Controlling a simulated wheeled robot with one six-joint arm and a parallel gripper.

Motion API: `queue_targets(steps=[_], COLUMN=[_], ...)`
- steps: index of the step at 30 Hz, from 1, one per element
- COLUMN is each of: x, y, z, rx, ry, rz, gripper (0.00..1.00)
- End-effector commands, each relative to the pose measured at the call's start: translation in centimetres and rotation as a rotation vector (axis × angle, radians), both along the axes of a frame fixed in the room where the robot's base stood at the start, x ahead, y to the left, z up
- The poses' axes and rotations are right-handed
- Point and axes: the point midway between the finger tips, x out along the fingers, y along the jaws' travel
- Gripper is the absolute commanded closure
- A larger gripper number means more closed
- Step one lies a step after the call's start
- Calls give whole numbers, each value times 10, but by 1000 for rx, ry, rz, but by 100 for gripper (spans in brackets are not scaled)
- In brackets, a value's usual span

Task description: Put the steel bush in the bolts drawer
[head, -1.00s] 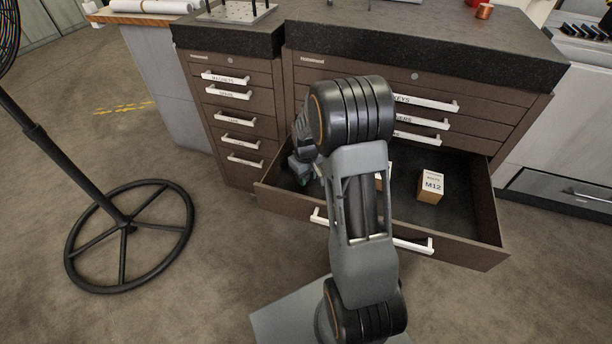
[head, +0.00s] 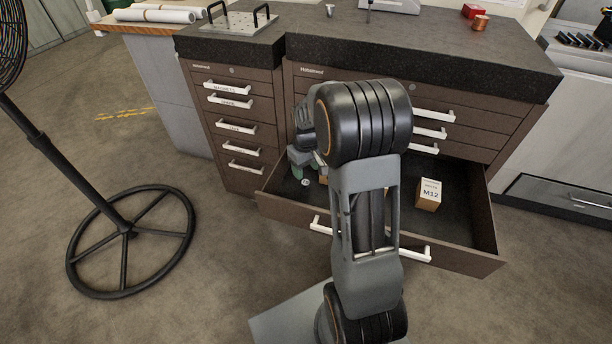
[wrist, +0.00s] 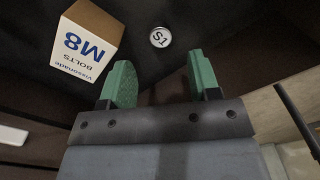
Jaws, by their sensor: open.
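The steel bush appears to be the small round silver piece marked S1 (wrist: 161,37) in the wrist view. It lies on the dark floor of the open drawer, near its left end; in the head view it is a small pale disc (head: 305,182). My gripper (wrist: 160,72) is open and empty, its green fingers apart, with the bush beyond the fingertips and clear of both. The open bottom drawer (head: 470,262) also holds a box marked M8 bolts (wrist: 84,42) and a box marked M12 (head: 429,194). My arm hides part of the drawer.
The drawer's left wall and the cabinet front stand close to my gripper. A narrow cabinet with several shut drawers (head: 232,130) is at the left. A black fan stand (head: 125,235) stands on the floor.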

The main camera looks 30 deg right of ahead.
Motion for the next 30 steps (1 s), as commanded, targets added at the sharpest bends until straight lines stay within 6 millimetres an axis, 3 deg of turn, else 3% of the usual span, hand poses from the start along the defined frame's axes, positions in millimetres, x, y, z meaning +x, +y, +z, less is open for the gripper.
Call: queue_targets(steps=[3,10,13,17,21,27,30], x=[0,-1,-11,-42,-86,-138,-154], y=[0,1,11,36,63,87,93], z=[22,45,61,88,109,118,117], rx=[-1,-1,-6,-12,-11,4,12], ry=[-2,-4,-24,-77,-142,-214,-236], rz=[0,-1,-13,-48,-101,-161,-181], gripper=[44,44,44,44,44,44,44])
